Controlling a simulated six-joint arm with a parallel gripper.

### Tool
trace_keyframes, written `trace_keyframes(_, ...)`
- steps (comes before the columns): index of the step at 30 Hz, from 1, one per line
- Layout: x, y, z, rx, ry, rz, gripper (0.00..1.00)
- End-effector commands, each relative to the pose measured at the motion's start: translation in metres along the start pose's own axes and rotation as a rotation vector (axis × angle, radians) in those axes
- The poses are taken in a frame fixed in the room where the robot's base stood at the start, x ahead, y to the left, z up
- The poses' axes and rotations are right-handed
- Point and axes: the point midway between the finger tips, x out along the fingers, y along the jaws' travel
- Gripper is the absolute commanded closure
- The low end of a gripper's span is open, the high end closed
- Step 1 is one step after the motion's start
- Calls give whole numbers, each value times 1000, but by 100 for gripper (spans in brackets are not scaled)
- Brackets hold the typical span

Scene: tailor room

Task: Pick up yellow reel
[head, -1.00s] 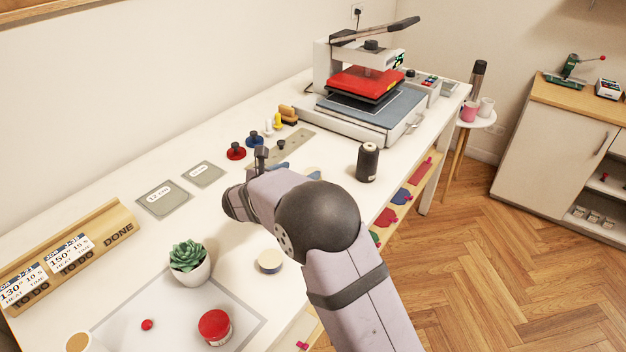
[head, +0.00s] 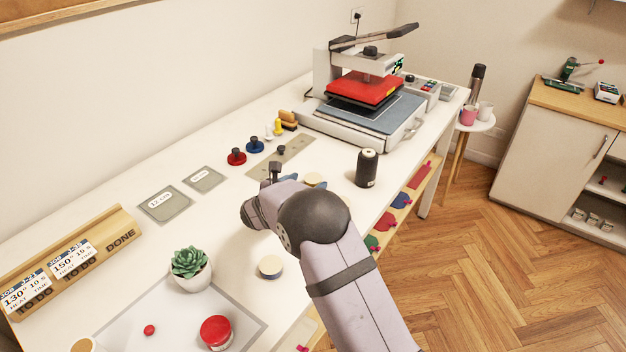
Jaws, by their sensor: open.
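A small upright yellow reel (head: 278,127) stands at the back of the white table (head: 110,265), beside a small white piece (head: 268,132) and in front of an orange-brown block. My gripper (head: 275,169) is above the middle of the table, nearer the camera than the yellow reel and apart from it. Its dark fingers show small and no object shows between them. The arm hides part of the table and part of a blue thing behind the wrist.
Red (head: 236,157) and blue (head: 255,146) knobbed discs stand left of the yellow reel. A grey strip (head: 291,149) lies before it. A heat press (head: 345,122) stands behind right, a dark spool (head: 367,168) right, and a plant (head: 190,266) front left.

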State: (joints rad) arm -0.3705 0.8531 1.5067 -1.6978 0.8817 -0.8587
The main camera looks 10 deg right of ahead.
Motion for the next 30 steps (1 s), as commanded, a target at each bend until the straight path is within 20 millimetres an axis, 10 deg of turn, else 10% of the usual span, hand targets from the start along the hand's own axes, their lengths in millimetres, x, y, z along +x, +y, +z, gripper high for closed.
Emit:
trace_keyframes(16,29,-1,-1,0,0,1,36)
trace_keyframes(22,29,-1,-1,1,0,0,79)
trace_keyframes(30,29,-1,0,1,0,0,81)
